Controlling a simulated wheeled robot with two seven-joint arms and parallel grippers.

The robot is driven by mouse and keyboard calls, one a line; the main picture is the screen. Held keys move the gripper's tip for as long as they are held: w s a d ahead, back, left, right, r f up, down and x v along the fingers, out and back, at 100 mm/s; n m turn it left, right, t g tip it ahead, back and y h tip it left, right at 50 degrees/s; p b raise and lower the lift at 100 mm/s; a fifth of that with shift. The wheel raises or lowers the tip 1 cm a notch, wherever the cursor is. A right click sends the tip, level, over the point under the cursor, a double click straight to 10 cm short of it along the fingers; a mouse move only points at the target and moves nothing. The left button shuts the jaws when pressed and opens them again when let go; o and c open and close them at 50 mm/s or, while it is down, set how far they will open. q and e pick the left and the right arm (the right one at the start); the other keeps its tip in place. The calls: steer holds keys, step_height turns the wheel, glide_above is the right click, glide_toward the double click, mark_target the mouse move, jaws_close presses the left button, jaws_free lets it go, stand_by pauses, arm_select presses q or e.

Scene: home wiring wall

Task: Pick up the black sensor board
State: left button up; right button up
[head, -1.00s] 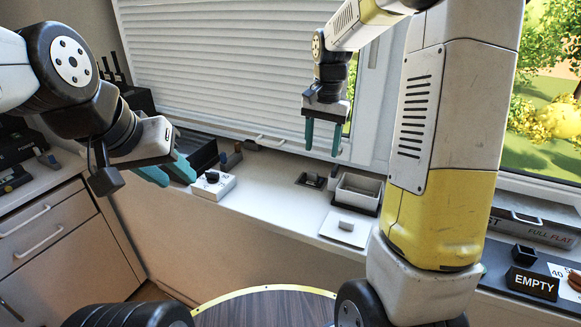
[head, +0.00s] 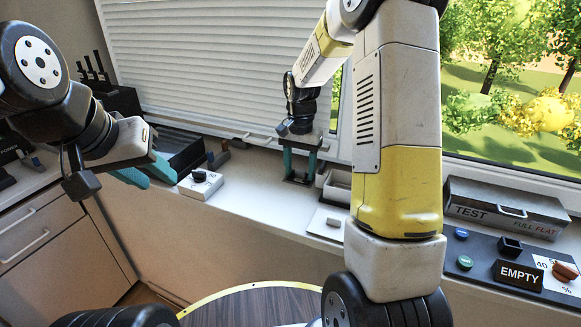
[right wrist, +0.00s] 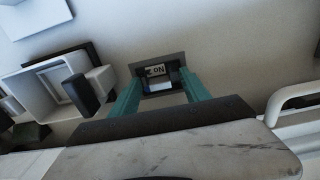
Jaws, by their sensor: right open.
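My right gripper (head: 299,178) is open and points down at the sill beneath the shutter.
A white tray (head: 338,188) stands right of my right gripper, partly behind my arm. A white plate (head: 322,226) lies in front. Further right are a TEST case (head: 500,207) and a dark panel with an EMPTY sign (head: 518,275). The round wooden table (head: 255,308) is below.

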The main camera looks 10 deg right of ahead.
jaws_close()
steer(key=shift+r, duration=0.15)
